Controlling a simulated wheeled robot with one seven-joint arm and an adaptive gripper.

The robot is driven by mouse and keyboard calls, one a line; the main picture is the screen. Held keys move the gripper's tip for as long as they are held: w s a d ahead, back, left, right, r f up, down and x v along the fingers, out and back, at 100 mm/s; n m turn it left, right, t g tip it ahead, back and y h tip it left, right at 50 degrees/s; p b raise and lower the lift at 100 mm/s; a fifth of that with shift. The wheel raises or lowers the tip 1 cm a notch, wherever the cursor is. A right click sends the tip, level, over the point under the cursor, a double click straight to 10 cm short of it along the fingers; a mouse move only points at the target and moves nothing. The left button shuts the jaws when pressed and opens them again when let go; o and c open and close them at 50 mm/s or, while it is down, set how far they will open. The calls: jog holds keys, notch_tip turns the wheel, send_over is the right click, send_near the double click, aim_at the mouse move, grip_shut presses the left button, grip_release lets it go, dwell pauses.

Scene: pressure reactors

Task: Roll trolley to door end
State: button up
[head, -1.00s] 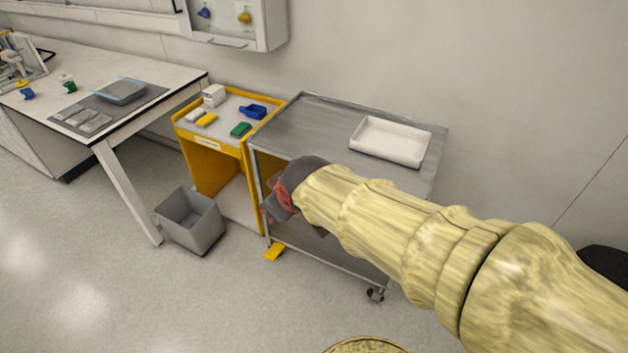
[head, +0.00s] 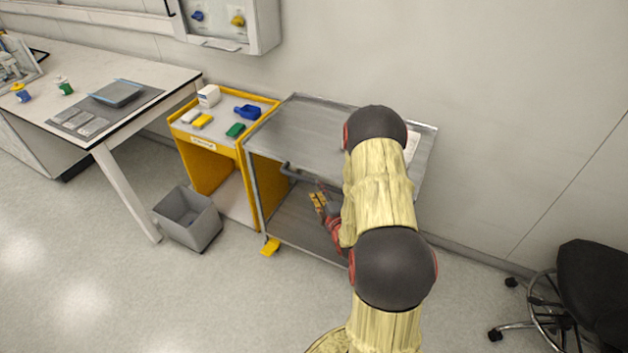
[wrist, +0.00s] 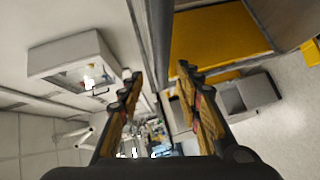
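The trolley (head: 290,130) is a grey metal cart with a top deck and a lower shelf, standing against the wall. A dark bar handle (head: 300,177) shows at its front, below the deck. A yellow pedal (head: 270,247) sits at its lower left corner. My gripper (head: 317,203) is in front of the trolley, just below and right of the handle, its fingers pointing left. In the wrist view my gripper (wrist: 160,76) is open, fingers apart. A grey bar runs up between the fingertips; I cannot tell which part it is. My arm hides the trolley's right side.
A yellow cart (head: 207,160) stands close against the trolley's left side. A grey bin (head: 188,218) is on the floor before it. A white tray (head: 412,146) on the deck is mostly hidden. A black chair (head: 590,285) stands at right. Floor at front left is clear.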

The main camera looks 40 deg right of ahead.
jog(key=shift+s+d+f+b+x, duration=0.1)
jog(key=shift+d+b+x, duration=0.1)
jog(key=shift+x, duration=0.95)
jog(key=shift+s+d+f+b+x, duration=0.1)
jog(key=shift+f+b+x, duration=0.05)
jog(key=shift+x, duration=1)
jog(key=shift+s+d+f+b+x, duration=0.1)
jog(key=shift+b+x, duration=0.1)
jog(key=shift+x, duration=0.95)
jog(key=shift+w, duration=0.1)
jog(key=shift+c, duration=0.4)
jog(key=c, duration=0.8)
jog(key=shift+f, duration=0.1)
grip_shut()
